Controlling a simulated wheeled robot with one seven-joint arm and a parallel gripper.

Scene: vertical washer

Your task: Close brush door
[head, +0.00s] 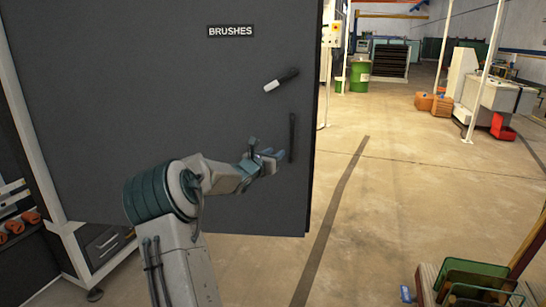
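The brush door (130,100) is a large dark grey panel with a "BRUSHES" label (231,31) near its top. It fills the left half of the head view. Its right edge stands out over the open floor, so it looks swung away from the frame. My gripper (272,157) is in front of the panel, just left of and below that strip. Contact and finger opening are too small to judge.
A pale machine frame (22,120) runs along the door's left side, with a small drawer (107,243) beneath. Open concrete floor (400,200) lies to the right. A rack of coloured panels (475,280) stands at the lower right. A green barrel (359,76) stands farther back.

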